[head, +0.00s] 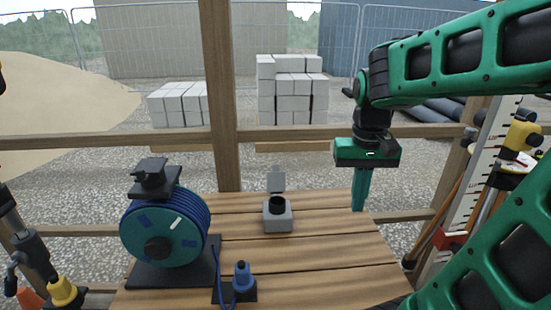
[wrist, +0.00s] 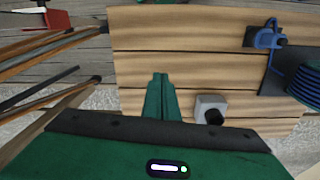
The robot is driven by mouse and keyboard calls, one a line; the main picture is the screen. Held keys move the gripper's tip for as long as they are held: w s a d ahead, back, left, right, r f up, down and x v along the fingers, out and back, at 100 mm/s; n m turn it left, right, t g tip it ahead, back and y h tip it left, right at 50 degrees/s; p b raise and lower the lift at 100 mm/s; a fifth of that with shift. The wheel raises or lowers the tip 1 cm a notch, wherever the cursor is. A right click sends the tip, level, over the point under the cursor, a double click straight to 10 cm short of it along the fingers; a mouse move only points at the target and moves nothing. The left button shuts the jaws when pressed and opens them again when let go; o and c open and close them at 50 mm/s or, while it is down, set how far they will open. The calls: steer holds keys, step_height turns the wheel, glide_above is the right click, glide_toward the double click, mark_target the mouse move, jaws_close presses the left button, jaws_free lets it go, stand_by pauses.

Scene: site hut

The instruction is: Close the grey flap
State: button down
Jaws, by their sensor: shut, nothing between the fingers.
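The grey flap (head: 276,180) stands upright, open, at the back of a small grey box (head: 278,220) on the wooden table. The box has a round dark opening (head: 277,204) on top. In the wrist view the box (wrist: 206,101) shows from above with its dark opening; I cannot make out the flap clearly there. My gripper (head: 359,207) points down to the right of the box, apart from it, with its green fingers together and empty. The fingers also show in the wrist view (wrist: 160,78), to the left of the box.
A blue cable reel (head: 165,232) on a dark base stands at the table's left. A blue connector (head: 242,277) sits on a dark plate at the front. The table's right side is bare (head: 345,255). A timber post (head: 220,95) rises behind the table.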

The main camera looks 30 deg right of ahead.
steer(key=w+a+r, duration=0.1)
steer(key=w+r, duration=0.1)
steer(key=w, duration=1)
steer(key=w+a+r+n, duration=0.1)
steer(key=w+r, duration=0.1)
steer(key=w, duration=0.9)
steer(key=w+a+r, duration=0.2)
steer(key=w, duration=1)
glide_above(276, 178)
steer(key=w+d, duration=0.2)
steer(key=w, duration=0.2)
step_height(276, 178, down, 9)
steer(key=shift+a, duration=0.15)
steer(key=shift+w, duration=0.1)
